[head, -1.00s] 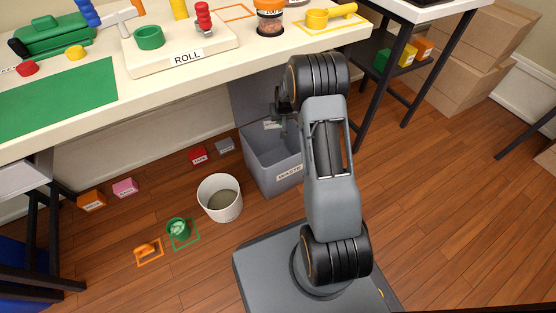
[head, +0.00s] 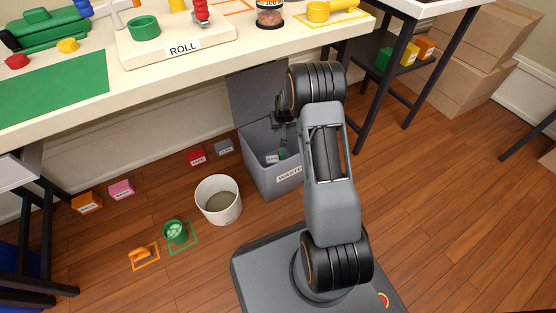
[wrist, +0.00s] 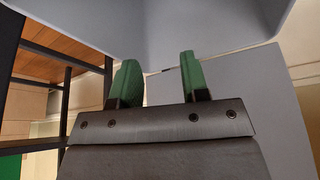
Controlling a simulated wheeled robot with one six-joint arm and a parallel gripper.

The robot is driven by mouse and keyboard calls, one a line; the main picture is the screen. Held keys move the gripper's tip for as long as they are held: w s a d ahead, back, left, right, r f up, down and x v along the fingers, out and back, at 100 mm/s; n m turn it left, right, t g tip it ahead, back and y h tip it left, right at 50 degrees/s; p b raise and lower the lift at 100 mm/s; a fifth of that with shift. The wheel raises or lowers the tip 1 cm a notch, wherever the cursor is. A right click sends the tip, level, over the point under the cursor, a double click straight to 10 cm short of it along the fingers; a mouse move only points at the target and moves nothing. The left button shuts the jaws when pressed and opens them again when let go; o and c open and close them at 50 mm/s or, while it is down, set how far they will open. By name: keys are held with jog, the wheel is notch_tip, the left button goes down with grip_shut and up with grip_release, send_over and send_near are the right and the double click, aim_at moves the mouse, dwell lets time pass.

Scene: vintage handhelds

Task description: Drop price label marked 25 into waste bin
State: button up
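The grey waste bin (head: 258,178) stands on the floor with a white WASTE tag on its front and its lid (head: 252,92) raised behind. A small whitish label (head: 271,158) lies inside the bin, beside a small green thing (head: 282,155). Its number is too small to read. My gripper (head: 283,122) hangs above the bin opening, pointing down. In the wrist view, the green finger pads (wrist: 158,68) are spread apart with nothing between them, and pale grey bin surfaces lie beyond.
A round white bucket (head: 218,200) stands left of the bin. Red (head: 196,157) and grey (head: 223,147) boxes sit behind it. The workbench edge (head: 120,85) and dark table legs (head: 362,110) are close to my arm.

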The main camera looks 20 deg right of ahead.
jog(key=shift+o, duration=0.8)
jog(key=p+v, duration=0.5)
jog(key=v, duration=0.8)
jog(key=shift+r+p, duration=0.4)
